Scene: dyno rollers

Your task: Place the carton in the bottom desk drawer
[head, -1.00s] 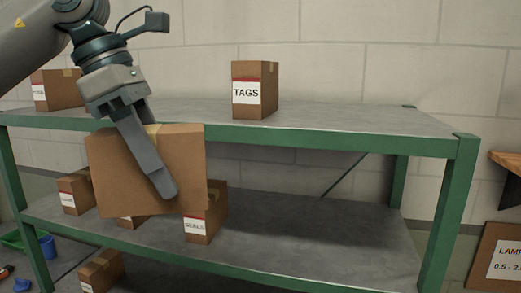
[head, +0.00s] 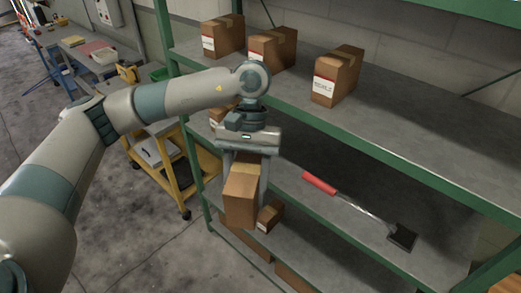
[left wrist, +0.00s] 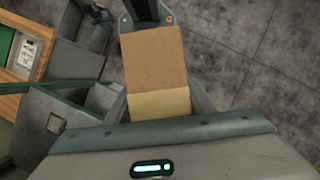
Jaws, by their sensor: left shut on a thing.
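The carton (head: 242,198) is a plain brown box with a tape strip on its upper edge. My left gripper (head: 245,180) is shut on it, a finger on either side, and holds it hanging in front of the shelving. The left wrist view shows the carton (left wrist: 155,60) between the fingers, above the floor. No desk drawer can be made out for sure in the head view. At the left of the left wrist view are open grey box-like parts (left wrist: 55,115) beside a wooden surface; I cannot tell if these are drawers. My right gripper is out of view.
The green-framed shelving (head: 390,150) bears several labelled boxes (head: 337,75) and a red-handled tool (head: 350,205). A yellow cart (head: 172,165) stands behind my arm, with a workbench (head: 85,55) farther back. The floor (head: 140,235) at lower left is clear.

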